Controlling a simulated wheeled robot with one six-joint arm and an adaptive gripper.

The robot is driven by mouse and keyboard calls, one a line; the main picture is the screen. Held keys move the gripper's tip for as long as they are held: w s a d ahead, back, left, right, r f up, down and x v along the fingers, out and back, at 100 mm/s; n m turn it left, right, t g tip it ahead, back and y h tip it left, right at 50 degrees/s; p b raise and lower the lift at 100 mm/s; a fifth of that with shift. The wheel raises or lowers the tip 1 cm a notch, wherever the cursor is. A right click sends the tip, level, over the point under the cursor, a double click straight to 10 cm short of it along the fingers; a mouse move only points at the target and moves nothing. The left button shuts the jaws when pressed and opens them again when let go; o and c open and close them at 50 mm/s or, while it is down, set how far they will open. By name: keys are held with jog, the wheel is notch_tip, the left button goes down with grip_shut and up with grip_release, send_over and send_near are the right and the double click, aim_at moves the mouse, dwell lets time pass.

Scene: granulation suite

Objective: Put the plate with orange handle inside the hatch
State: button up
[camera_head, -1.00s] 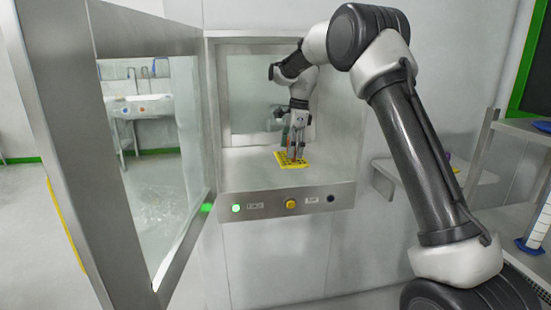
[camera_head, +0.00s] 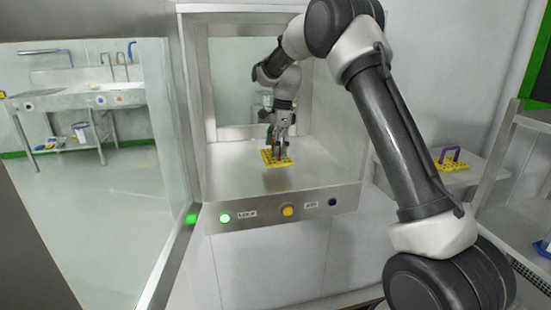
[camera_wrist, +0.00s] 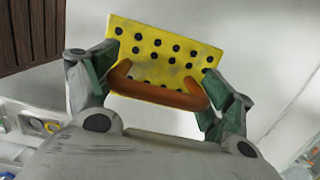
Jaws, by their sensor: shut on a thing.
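The yellow perforated plate (camera_head: 268,163) is inside the open hatch (camera_head: 330,190), over its grey floor. A shadow lies on the floor below it, so it looks held slightly above. In the wrist view the plate (camera_wrist: 165,50) shows rows of black holes, and its orange handle (camera_wrist: 155,93) lies between my fingers. My gripper (camera_head: 280,146) points down into the hatch and is shut on the handle; it also shows in the wrist view (camera_wrist: 160,88). In the head view, my fingers mostly hide the handle.
The hatch's glass door (camera_head: 95,180) stands open at the left. A green light (camera_head: 225,218) and a yellow button (camera_head: 288,210) are on the front panel below the opening. Another yellow plate with a purple handle (camera_head: 450,154) rests on a shelf at the right.

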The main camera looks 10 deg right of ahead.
notch_tip(320, 180, down, 4)
jog(key=shift+f, duration=0.15)
jog(key=shift+f, duration=0.1)
jog(key=o, duration=1.2)
jog(key=shift+o, duration=0.2)
jog(key=r, duration=0.5)
jog(key=d+r, duration=0.1)
jog(key=r, duration=0.1)
jog(key=shift+r, duration=0.35)
